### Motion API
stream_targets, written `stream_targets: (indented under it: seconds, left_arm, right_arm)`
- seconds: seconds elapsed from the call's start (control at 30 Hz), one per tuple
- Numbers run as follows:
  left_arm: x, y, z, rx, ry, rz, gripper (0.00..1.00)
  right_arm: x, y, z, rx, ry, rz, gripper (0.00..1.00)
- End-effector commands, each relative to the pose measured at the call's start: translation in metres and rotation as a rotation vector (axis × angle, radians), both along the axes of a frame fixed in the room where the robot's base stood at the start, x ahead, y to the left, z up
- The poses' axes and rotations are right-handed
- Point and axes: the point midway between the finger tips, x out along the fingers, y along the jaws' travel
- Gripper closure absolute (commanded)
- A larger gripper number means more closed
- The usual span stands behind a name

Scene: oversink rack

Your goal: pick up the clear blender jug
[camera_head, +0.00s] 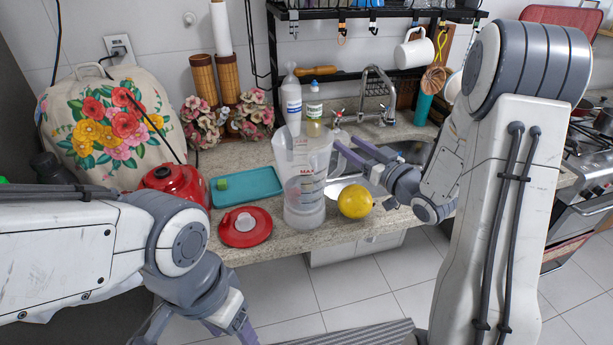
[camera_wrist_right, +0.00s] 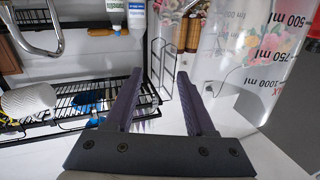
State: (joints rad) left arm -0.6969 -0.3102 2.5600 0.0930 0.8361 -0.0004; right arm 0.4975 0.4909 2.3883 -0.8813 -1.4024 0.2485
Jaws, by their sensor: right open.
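The clear blender jug (camera_head: 304,190) stands upright on the counter in the middle of the head view, with red markings on its wall. In the right wrist view the jug (camera_wrist_right: 243,55) fills the upper right, outside my fingers. My right gripper (camera_head: 343,145) is open and empty, with its fingertips close to the jug's right side near the upper part. Its fingers (camera_wrist_right: 159,76) point forward in the wrist view, with nothing between them. I cannot tell whether it touches the jug. My left gripper (camera_head: 226,327) hangs at the bottom, away from the jug, partly cut off.
A yellow fruit (camera_head: 355,201) sits right of the jug, by the sink. A red lid (camera_head: 245,227), a teal tray (camera_head: 247,187) and the red blender base (camera_head: 176,184) are to the left. Bottles (camera_head: 291,101) stand behind. The drying rack (camera_wrist_right: 85,100) shows in the wrist view.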

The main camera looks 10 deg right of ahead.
Motion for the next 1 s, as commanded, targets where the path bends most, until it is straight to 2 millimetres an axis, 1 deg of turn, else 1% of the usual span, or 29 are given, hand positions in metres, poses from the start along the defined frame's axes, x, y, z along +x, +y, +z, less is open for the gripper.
stream_targets:
  seconds: [0.2,0.33,0.43,0.63,0.67,0.7,0.77,0.8,1.0]
  left_arm:
    - [0.000,0.000,0.016,0.000,0.000,0.000,0.32]
    - [0.000,0.000,0.019,0.000,0.000,0.000,0.32]
    - [0.000,0.000,0.019,0.000,0.000,0.000,0.32]
    - [0.000,0.000,0.018,0.000,0.000,0.000,0.32]
    - [0.000,0.000,0.018,0.000,0.000,0.000,0.32]
    - [0.000,0.000,0.018,0.000,0.000,0.000,0.32]
    - [0.000,0.000,0.018,0.000,0.000,0.000,0.32]
    - [0.000,0.000,0.018,0.000,0.000,0.000,0.32]
    - [0.000,0.000,0.018,0.000,0.000,0.000,0.32]
  right_arm:
    - [0.027,0.017,0.002,0.001,0.001,0.007,0.45]
    - [0.042,0.023,0.000,-0.001,0.002,0.004,0.45]
    - [0.047,0.025,-0.001,0.000,0.001,0.005,0.45]
    - [0.047,0.024,-0.001,0.000,0.001,0.003,0.45]
    - [0.047,0.024,-0.001,0.000,0.001,0.003,0.57]
    - [0.047,0.024,-0.001,0.000,0.001,0.003,0.72]
    - [0.047,0.024,-0.001,0.000,0.001,0.003,0.95]
    - [0.047,0.024,-0.001,0.000,0.001,0.003,1.00]
    - [0.047,0.024,-0.001,0.000,0.001,0.003,1.00]
